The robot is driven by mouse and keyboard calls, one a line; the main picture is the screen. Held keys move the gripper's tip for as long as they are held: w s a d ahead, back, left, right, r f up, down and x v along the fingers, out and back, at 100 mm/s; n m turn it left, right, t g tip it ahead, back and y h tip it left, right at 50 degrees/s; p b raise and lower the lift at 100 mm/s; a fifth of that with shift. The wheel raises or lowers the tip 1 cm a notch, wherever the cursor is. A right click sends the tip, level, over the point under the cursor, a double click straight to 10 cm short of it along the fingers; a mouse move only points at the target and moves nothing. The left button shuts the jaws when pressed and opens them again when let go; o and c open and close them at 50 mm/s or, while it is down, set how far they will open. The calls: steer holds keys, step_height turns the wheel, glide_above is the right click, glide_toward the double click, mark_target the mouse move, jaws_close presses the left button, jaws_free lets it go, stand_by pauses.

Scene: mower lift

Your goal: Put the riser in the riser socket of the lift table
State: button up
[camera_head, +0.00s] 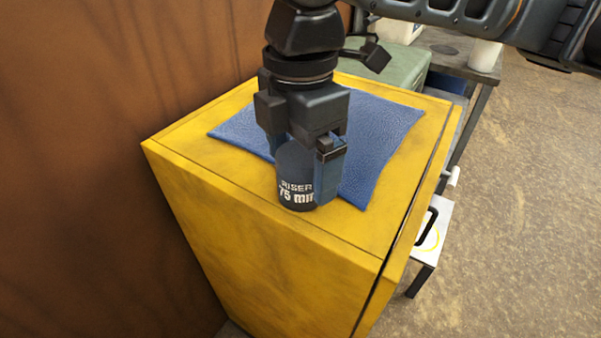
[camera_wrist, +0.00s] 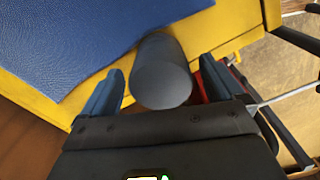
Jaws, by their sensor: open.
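The riser (camera_head: 295,180) is a dark grey cylinder marked "RISER 75 mm". It stands upright on top of the yellow cabinet, at the front edge of a blue cloth. My gripper (camera_head: 303,172) points down over it, with blue fingers on either side of the riser. In the wrist view the riser (camera_wrist: 161,75) lies between the two open fingers (camera_wrist: 160,90), with a visible gap on each side. The lift table and its riser socket cannot be made out for certain in these views.
The yellow cabinet (camera_head: 240,245) stands against a brown wall (camera_head: 80,120). The blue cloth (camera_head: 385,135) covers much of its top. Behind are a green case (camera_head: 400,70) and a bench with a white cylinder (camera_head: 484,55). Open floor (camera_head: 530,200) lies to the right.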

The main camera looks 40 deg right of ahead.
steer(key=shift+f, duration=0.9)
steer(key=c, duration=1.4)
steer(key=shift+r, duration=0.15)
